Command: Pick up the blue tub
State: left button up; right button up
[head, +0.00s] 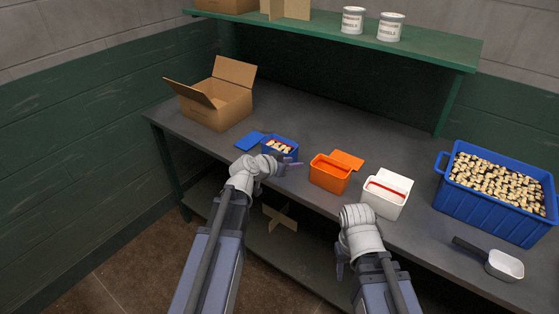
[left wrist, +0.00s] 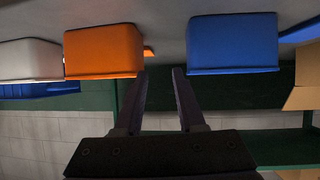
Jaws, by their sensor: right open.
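The small blue tub (head: 281,154) stands on the grey bench, left of the orange tub, with cream and dark red pieces in it. Its blue lid (head: 249,141) lies on its left. My left gripper (head: 291,164) is open and empty at the tub's front right side. The left wrist view, which is upside down, shows the blue tub (left wrist: 233,43) to the right of the open fingers (left wrist: 160,72), with nothing between them. My right gripper (head: 341,270) is open in front of the bench, below the white tub, partly hidden by its wrist.
An orange tub (head: 328,178) and a white tub (head: 384,204) stand to the right. A big blue crate (head: 487,209) full of pieces and a scoop (head: 503,265) are further right. An open cardboard box (head: 218,104) stands behind left. A green shelf (head: 335,40) hangs above.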

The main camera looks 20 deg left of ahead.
pick_arm(q)
jog(key=shift+n+t+y, duration=0.3)
jog(key=shift+t, duration=0.5)
jog(key=shift+w+a+f+b, duration=0.25)
jog(key=shift+w+b, duration=0.25)
jog(key=shift+w, duration=0.8)
jog(key=shift+w+a+f+b, duration=0.25)
jog(key=shift+w+b, duration=0.3)
jog(key=shift+w, duration=0.75)
jog(key=shift+w+a+f+b, duration=0.25)
jog(key=shift+w+b, duration=0.25)
jog(key=shift+w, duration=0.8)
jog(key=shift+w+d, duration=0.15)
jog(key=shift+w, duration=0.25)
jog(key=shift+s, duration=0.1)
grip_shut()
